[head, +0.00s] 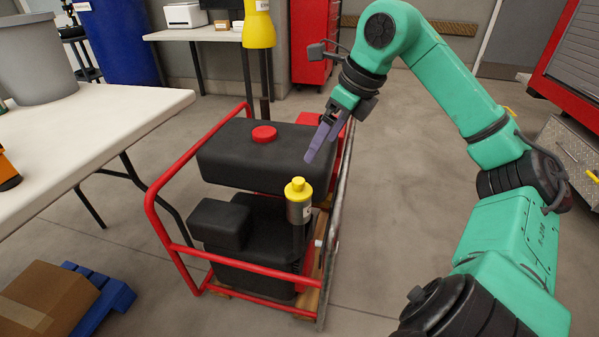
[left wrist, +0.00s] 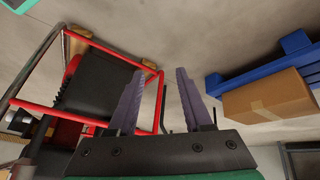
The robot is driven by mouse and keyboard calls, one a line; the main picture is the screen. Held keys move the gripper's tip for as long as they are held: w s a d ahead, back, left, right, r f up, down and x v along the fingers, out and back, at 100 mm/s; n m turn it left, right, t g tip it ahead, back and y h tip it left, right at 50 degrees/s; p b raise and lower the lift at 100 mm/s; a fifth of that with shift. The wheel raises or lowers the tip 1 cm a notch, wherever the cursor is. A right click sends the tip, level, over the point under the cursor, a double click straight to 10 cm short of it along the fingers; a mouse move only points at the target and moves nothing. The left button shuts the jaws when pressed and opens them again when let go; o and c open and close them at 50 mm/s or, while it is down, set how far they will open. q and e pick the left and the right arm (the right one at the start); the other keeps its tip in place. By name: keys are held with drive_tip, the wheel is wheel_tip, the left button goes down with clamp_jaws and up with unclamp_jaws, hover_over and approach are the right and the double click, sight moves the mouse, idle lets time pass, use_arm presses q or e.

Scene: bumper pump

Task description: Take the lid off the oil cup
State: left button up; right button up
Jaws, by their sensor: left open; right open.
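The oil cup (head: 299,208) is a small grey cylinder with a yellow lid (head: 298,187) on it. It stands upright at the front right of the black pump machine in the head view. My right gripper (head: 318,145) is open and empty, above and behind the cup and apart from it, with its purple fingers pointing down. My left gripper (left wrist: 160,100) shows only in the left wrist view. Its purple fingers are apart with nothing between them.
A red tube frame (head: 160,215) surrounds the machine, whose black tank has a red cap (head: 264,134). A white table (head: 100,125) stands at the left. A cardboard box (head: 45,298) lies on a blue pallet (head: 112,297). The floor right of the frame is clear.

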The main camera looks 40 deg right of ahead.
drive_tip(key=b, duration=0.1)
approach(299, 180)
wheel_tip(299, 180, down, 2)
drive_tip(key=x, duration=0.8)
drive_tip(key=shift+w+a+f, duration=0.15)
drive_tip(key=shift+w+f, duration=0.1)
drive_tip(key=shift+w, duration=0.15)
use_arm(q)
drive_tip(key=shift+w+d+f+t+h, duration=0.25)
drive_tip(key=shift+d+f+t, duration=0.1)
drive_tip(key=shift+d, duration=0.15)
drive_tip(key=shift+w+d+f+t+h, duration=0.1)
drive_tip(key=shift+d+f+t+h, duration=0.2)
drive_tip(key=shift+d, duration=0.2)
use_arm(e)
drive_tip(key=c, duration=1.2)
